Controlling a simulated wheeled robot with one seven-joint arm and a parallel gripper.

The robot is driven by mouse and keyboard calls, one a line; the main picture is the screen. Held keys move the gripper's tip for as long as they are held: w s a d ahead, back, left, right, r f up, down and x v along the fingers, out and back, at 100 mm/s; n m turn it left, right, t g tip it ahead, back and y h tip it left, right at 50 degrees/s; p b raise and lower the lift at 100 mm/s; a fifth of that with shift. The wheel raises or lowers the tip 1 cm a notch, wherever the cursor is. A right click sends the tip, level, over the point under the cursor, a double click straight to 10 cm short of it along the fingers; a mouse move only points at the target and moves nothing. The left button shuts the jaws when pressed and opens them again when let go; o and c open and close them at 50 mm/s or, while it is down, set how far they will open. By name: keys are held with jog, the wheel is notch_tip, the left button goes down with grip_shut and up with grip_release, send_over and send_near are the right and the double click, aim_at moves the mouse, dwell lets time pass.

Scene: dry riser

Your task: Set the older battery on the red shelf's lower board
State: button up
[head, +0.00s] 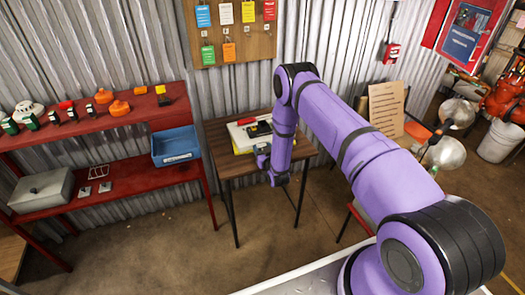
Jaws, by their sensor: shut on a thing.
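The red shelf stands at the left, with an upper board (85,124) and a lower board (135,178). Part of the lower board's middle is bare. Several small green, white and black items (32,122) stand on the upper board; I cannot tell whether any is a battery, or which is older.
A grey metal box (42,190) and two small white plates (94,189) lie on the lower board; a blue bin (176,146) is at the shelf's right end. The wooden table (222,162) holds folders and a black item (259,128). Floor between shelf and table is clear.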

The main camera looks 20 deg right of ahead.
jog(key=shift+f, duration=0.25)
jog(key=shift+f, duration=0.1)
jog(key=o, duration=1.4)
jog(key=shift+f, duration=0.1)
